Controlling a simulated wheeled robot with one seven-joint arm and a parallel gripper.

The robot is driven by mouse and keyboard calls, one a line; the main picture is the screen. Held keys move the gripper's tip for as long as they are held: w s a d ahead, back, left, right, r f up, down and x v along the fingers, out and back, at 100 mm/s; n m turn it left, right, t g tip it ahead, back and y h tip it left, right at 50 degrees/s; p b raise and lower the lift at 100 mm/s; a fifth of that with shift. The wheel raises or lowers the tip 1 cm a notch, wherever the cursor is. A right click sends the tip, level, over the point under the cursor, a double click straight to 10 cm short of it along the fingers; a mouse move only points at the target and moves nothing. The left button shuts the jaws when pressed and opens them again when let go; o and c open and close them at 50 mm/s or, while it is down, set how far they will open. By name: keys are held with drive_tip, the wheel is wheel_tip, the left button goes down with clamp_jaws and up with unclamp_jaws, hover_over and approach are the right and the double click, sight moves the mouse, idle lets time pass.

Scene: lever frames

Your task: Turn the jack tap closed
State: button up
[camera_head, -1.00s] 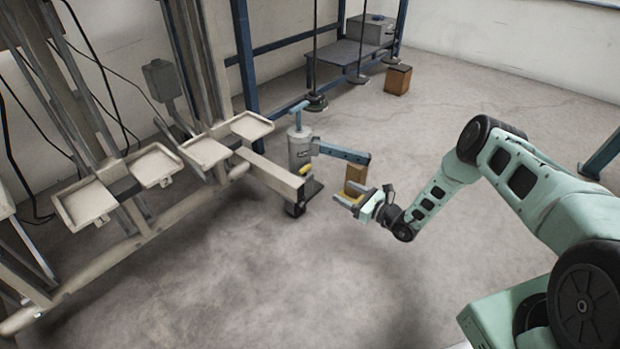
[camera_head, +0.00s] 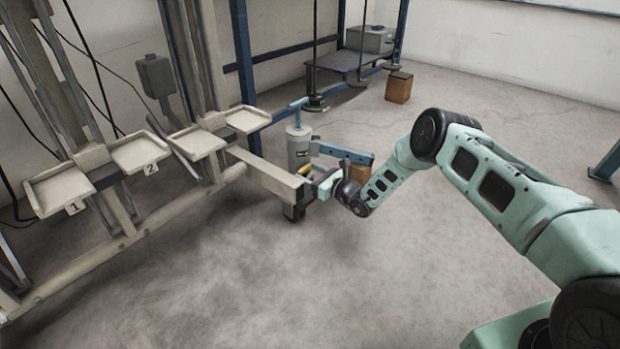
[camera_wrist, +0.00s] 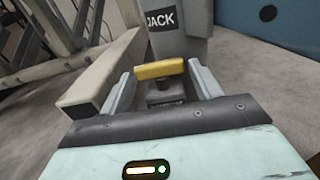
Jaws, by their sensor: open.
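The jack (camera_head: 299,148) is a grey cylinder with a blue top bar, standing on the floor at the end of a beige beam. The wrist view shows its body (camera_wrist: 180,32) with the label JACK. The tap is a yellow bar (camera_wrist: 160,69) on a dark stem low on the jack's front, lying crosswise in the wrist view; in the head view a bit of the yellow tap (camera_head: 305,169) shows. My gripper (camera_wrist: 163,82) is open, with one finger on each side of the tap's ends. I cannot tell whether the fingers touch it.
The beige beam (camera_head: 262,172) runs close along the left of my gripper. A blue lever arm (camera_head: 346,153) reaches right from the jack, with a wooden block (camera_head: 362,172) by it. Numbered trays (camera_head: 60,190) stand left. The front floor is clear.

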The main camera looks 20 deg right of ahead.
drive_tip(key=c, duration=0.7)
drive_tip(key=shift+a+r+m+t+h+p, duration=0.1)
drive_tip(key=shift+r+m+t+h+p, duration=0.1)
drive_tip(key=shift+m+t+h+p, duration=0.7)
drive_tip(key=shift+f+g+p, duration=0.1)
drive_tip(key=shift+g+p, duration=0.2)
drive_tip(key=shift+p, duration=0.35)
drive_tip(key=shift+f, duration=0.1)
drive_tip(key=o, duration=0.7)
drive_tip(key=shift+f+n+b, duration=0.1)
drive_tip(key=shift+n+b, duration=0.3)
drive_tip(key=shift+b, duration=0.3)
